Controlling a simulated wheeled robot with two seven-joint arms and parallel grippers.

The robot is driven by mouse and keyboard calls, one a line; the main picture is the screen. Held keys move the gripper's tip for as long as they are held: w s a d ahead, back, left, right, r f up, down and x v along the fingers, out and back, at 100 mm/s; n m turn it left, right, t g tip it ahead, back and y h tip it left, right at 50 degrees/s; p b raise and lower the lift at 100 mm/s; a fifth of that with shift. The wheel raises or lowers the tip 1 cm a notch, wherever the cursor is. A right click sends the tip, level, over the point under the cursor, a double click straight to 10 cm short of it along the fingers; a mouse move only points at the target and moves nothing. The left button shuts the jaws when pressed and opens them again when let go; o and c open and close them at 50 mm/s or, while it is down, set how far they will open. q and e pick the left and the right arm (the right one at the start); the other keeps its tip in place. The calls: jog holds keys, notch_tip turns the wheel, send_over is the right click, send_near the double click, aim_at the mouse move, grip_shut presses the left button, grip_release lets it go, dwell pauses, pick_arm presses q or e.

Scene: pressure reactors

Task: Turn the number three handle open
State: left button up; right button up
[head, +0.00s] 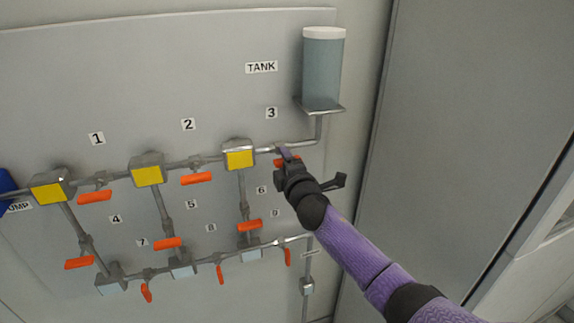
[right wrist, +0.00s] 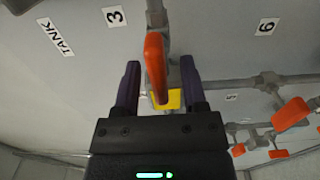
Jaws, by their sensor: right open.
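The number three handle (head: 279,162) is orange and sits on the upper pipe below the "3" label (head: 271,113), mostly covered by my right gripper in the head view. In the right wrist view the orange handle (right wrist: 155,62) reaches in between the two fingers of my right gripper (right wrist: 160,82). The fingers are open, one on each side of it, with visible gaps. In the head view my right gripper (head: 284,156) is at the handle, its arm coming from the lower right. My left gripper is not in view.
A tank (head: 323,70) stands on a bracket above right of the handle. Yellow-faced junction blocks (head: 239,158) line the upper pipe. Other orange handles, such as number two's (head: 196,178) and number six's (head: 250,225), are on nearby pipes. A grey panel (head: 450,120) lies to the right.

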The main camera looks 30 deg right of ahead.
jog(key=v, duration=1)
jog(key=shift+p, duration=0.3)
jog(key=shift+d, duration=0.1)
notch_tip(320, 180, down, 20)
jog(key=s+m+g+b, duration=0.3)
jog(key=g+b, duration=0.1)
jog(key=b, duration=0.2)
jog(key=s+a+f+m+g+y+b, duration=0.15)
jog(key=s+f, duration=0.25)
jog(key=f, duration=0.4)
jog(key=s+f+m+g+b, duration=0.15)
jog(key=s+f, duration=0.25)
jog(key=f, duration=0.4)
jog(key=s+a+f+m+g+y+b, duration=0.1)
jog(key=s+f+g+b, duration=0.25)
jog(key=f, duration=0.45)
jog(key=s+a+f+m+g+y+b, duration=0.1)
jog(key=s+a+f+m+g+b, duration=0.2)
jog(key=s+f, duration=0.6)
jog(key=s+a+f+m+g+b, duration=0.2)
jog(key=s+a+f, duration=0.3)
jog(key=s+f, duration=0.5)
jog(key=s+g+b, duration=0.1)
jog(key=s, duration=0.6)
jog(key=shift+s+a+m+y+b, duration=0.2)
jog(key=shift+a+m+y+b, duration=0.1)
jog(key=shift+m+y+b, duration=0.1)
jog(key=shift+w, duration=0.1)
